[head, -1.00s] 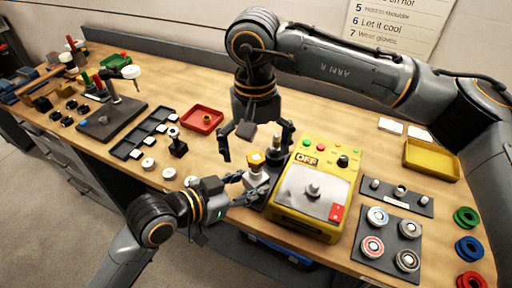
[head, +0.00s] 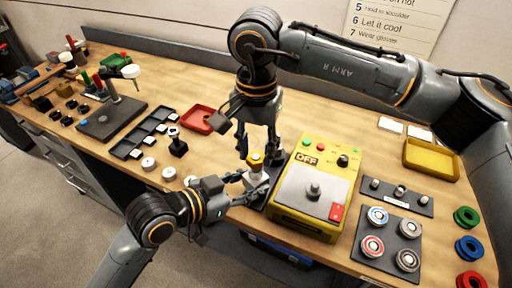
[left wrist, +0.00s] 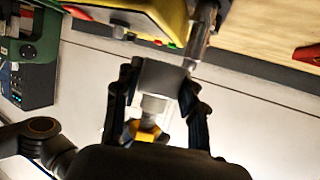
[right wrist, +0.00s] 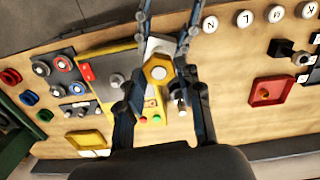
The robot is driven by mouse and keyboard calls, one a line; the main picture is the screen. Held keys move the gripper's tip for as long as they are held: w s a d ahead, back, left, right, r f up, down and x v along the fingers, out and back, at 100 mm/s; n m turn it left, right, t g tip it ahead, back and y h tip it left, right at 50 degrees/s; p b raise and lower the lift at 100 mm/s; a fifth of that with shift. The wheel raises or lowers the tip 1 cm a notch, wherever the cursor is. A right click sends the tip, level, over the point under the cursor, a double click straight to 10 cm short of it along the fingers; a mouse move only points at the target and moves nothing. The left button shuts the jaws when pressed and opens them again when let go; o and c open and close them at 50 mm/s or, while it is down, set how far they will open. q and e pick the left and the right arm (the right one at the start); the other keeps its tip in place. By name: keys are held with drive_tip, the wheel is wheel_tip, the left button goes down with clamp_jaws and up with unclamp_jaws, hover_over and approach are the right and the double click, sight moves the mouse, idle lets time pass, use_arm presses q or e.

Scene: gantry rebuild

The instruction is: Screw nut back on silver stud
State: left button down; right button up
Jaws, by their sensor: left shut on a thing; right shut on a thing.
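The yellow hex nut (head: 255,158) sits at the top end of the silver stud (left wrist: 154,105), which stands up from a silver block (head: 257,178). In the right wrist view the nut (right wrist: 157,70) shows a pale round centre. My left gripper (head: 258,185) is shut on the silver block (left wrist: 162,77) from the side. My right gripper (head: 257,150) points down from above, its fingers closed on either side of the nut. The nut's threads are hidden, so I cannot tell how far it sits on the stud.
A yellow machine (head: 312,190) marked OFF stands close on the right. A red tray (head: 202,120) lies behind on the left. A dark mat with round pieces (head: 388,240) and a yellow tray (head: 432,160) are farther right. Bare table lies behind the machine.

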drive_tip(key=m, duration=0.4)
drive_tip(key=shift+m, duration=0.3)
drive_tip(key=m, duration=0.8)
drive_tip(key=shift+m, duration=0.3)
drive_tip(key=m, duration=0.5)
drive_tip(key=shift+w+t, duration=0.1)
drive_tip(key=shift+t, duration=0.2)
drive_tip(key=o, duration=1.9)
